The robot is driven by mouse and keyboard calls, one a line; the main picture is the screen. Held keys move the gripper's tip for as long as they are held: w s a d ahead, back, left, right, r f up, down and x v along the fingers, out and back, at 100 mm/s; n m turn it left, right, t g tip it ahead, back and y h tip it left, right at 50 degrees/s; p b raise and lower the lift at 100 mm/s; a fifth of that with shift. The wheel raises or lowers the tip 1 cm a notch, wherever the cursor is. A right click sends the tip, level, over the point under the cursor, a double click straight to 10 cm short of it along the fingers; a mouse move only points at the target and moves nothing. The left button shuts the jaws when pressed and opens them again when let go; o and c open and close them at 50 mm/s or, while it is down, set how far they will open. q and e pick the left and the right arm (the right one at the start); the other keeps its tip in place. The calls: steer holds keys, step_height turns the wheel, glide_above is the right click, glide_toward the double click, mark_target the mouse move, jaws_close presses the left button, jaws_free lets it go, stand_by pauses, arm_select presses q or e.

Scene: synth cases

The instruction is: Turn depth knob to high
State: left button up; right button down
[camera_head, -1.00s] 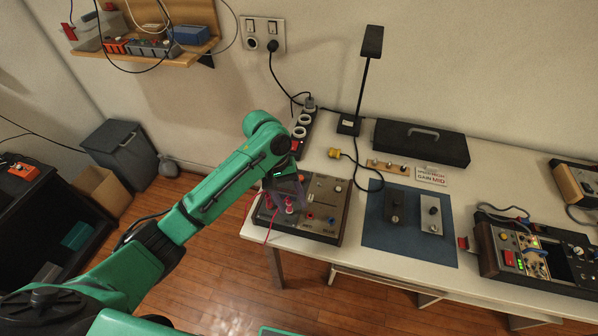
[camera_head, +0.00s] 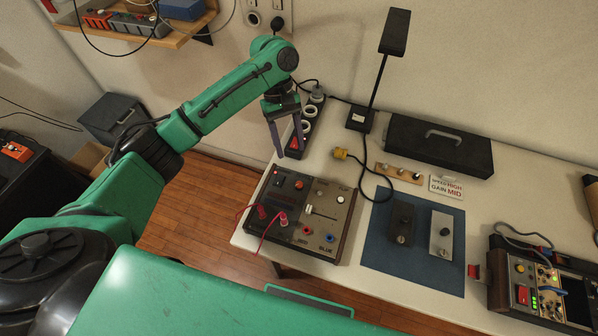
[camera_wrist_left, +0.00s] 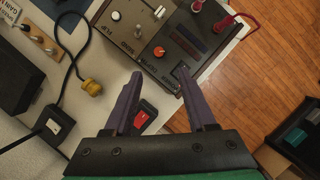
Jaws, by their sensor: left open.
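The synth box (camera_head: 318,212) with wooden sides and a dark panel stands at the table's left front corner. It carries an orange knob (camera_head: 299,185), a white knob (camera_head: 340,199), a slider, and red and blue knobs or jacks. My left gripper (camera_head: 284,152) is open and empty, pointing down above the table just behind the box. In the left wrist view the orange knob (camera_wrist_left: 159,51) lies beyond the gap between my fingertips (camera_wrist_left: 159,72), apart from them. My right gripper is out of view.
A power strip (camera_head: 306,122) lies close beside my gripper. Red cables (camera_head: 248,210) plug into the box's left part. Two pedals stand on a blue mat (camera_head: 380,250) to the right, and a lamp (camera_head: 359,118) behind.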

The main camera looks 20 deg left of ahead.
arm_select(q)
glide_toward(299, 183)
steer(key=shift+s+x, duration=0.2)
steer(key=shift+x, duration=0.75)
steer(key=x, duration=0.5)
steer(key=shift+w+f+p, duration=0.25)
steer(key=shift+f+p, duration=0.1)
steer(key=shift+p, duration=0.05)
steer(key=shift+s+d+f, duration=0.1)
steer(key=shift+s+f, duration=0.1)
steer(key=shift+f, duration=0.2)
jaws_close()
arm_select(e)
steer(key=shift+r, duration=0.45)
